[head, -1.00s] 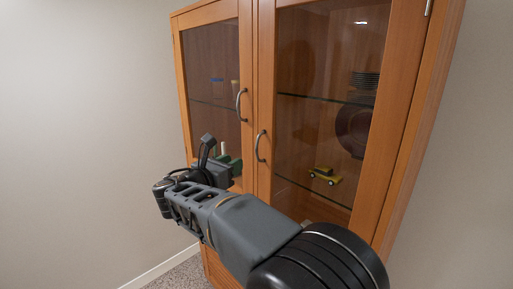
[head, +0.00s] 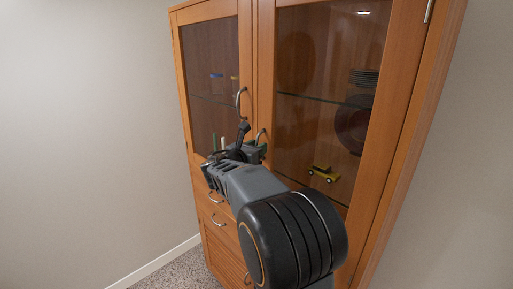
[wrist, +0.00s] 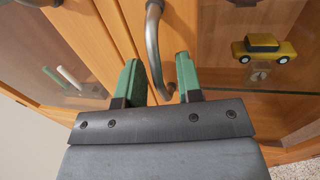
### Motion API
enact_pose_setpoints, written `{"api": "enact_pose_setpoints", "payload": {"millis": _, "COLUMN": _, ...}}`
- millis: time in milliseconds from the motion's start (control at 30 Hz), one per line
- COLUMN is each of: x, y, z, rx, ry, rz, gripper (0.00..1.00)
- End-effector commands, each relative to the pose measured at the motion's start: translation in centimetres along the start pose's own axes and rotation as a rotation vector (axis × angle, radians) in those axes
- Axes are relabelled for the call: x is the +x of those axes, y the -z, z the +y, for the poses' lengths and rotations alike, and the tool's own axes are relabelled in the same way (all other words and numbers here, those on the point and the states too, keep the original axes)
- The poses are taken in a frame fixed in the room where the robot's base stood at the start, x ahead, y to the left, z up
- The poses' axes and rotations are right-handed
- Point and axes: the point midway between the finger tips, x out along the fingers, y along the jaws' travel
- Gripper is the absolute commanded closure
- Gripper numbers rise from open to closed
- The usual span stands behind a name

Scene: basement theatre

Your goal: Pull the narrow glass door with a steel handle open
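A wooden cabinet has two glass doors side by side, a left door (head: 212,75) and a right door (head: 325,95), both closed. Each has a curved steel handle near the middle seam: the left handle (head: 240,103) and the right handle (head: 261,133), whose lower part is hidden behind my gripper (head: 253,150). In the wrist view, the right door's handle (wrist: 153,40) runs down between the two green fingers of my gripper (wrist: 158,75). The fingers are open, one on each side of the bar, with gaps visible.
Drawers with a handle (head: 218,221) lie below the doors. A bare wall (head: 85,110) stands left; carpet (head: 180,272) shows at lower left.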

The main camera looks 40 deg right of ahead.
Motion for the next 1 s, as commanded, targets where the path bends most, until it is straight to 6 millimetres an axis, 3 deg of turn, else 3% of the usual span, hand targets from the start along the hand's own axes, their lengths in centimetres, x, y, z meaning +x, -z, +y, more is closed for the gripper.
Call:
{"api": "enact_pose_setpoints", "payload": {"millis": 200, "x": 0.0, "y": 0.02, "z": 0.01, "rx": 0.0, "ry": 0.0, "rz": 0.0, "gripper": 0.69}}
{"api": "enact_pose_setpoints", "payload": {"millis": 533, "x": -0.02, "y": 0.02, "z": 0.01, "rx": 0.0, "ry": 0.0, "rz": 0.0, "gripper": 1.0}}
{"api": "enact_pose_setpoints", "payload": {"millis": 1000, "x": -0.02, "y": 0.07, "z": -0.11, "rx": 0.0, "ry": -0.001, "rz": 0.0, "gripper": 1.0}}
